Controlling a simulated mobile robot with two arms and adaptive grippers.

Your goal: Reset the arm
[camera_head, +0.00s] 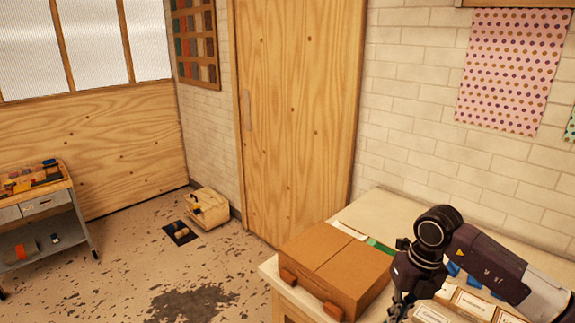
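My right arm comes in from the right and bends downward over the bench. Its gripper (400,308) hangs down at the bottom edge of the head view, just right of a brown box. The gripper is small, dark and partly cut off by the picture's edge, so its opening and anything between its fingers cannot be made out. My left gripper is not in view.
The closed brown box (336,258) sits on the pale bench (385,207). Small labelled boxes (474,305) lie under my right arm. A wooden door (297,110) stands behind.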

